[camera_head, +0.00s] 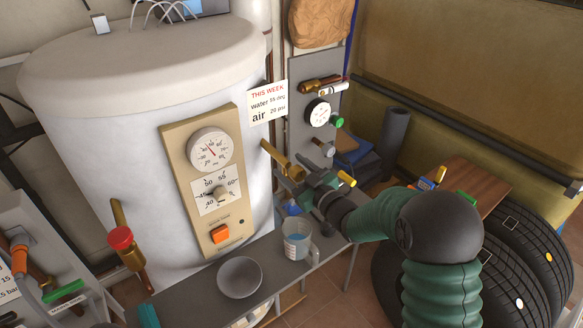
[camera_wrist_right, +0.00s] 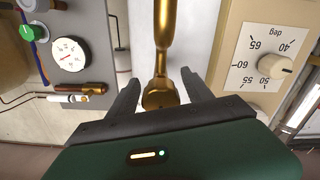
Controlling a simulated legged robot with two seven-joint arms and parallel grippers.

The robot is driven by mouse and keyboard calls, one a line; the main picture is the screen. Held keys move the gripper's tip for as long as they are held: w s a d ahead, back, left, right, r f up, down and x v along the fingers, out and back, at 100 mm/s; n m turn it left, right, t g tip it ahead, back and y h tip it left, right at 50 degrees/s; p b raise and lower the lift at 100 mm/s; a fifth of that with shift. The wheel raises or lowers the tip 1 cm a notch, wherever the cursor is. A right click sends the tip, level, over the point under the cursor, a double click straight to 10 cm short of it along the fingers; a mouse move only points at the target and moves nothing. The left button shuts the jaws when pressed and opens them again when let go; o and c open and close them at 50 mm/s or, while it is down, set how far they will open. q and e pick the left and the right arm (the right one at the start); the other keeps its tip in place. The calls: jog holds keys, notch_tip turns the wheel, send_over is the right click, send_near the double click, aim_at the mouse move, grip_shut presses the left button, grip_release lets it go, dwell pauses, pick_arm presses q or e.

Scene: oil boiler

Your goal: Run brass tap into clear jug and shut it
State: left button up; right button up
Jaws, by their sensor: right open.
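The brass tap (camera_head: 274,155) sticks out from the right side of the white boiler. My right gripper (camera_head: 298,184) is at the tap's outer end. In the right wrist view the tap (camera_wrist_right: 162,50) runs down between the two open dark fingers of the right gripper (camera_wrist_right: 158,82), with a gap on each side. The clear jug (camera_head: 297,240) stands upright on the grey bench below the gripper and has blue liquid in it. The tap's spout is mostly hidden by the gripper in the head view. My left gripper is not in view.
The grey bench (camera_head: 188,300) also holds a grey bowl (camera_head: 240,277). A beige panel (camera_head: 180,145) with dials and an orange switch is on the boiler (camera_head: 85,120). Tyres (camera_head: 515,260) stand at right.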

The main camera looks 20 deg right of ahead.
jog(key=shift+c, duration=0.2)
grip_shut()
jog(key=shift+f+b, duration=0.2)
jog(key=shift+b, duration=0.2)
jog(key=shift+a+f+n+b, duration=0.1)
jog(key=shift+n+b, duration=1)
jog(key=shift+b, duration=0.1)
jog(key=shift+n, duration=0.3)
jog(key=shift+r, duration=0.25)
jog(key=shift+o, duration=0.2)
grip_release()
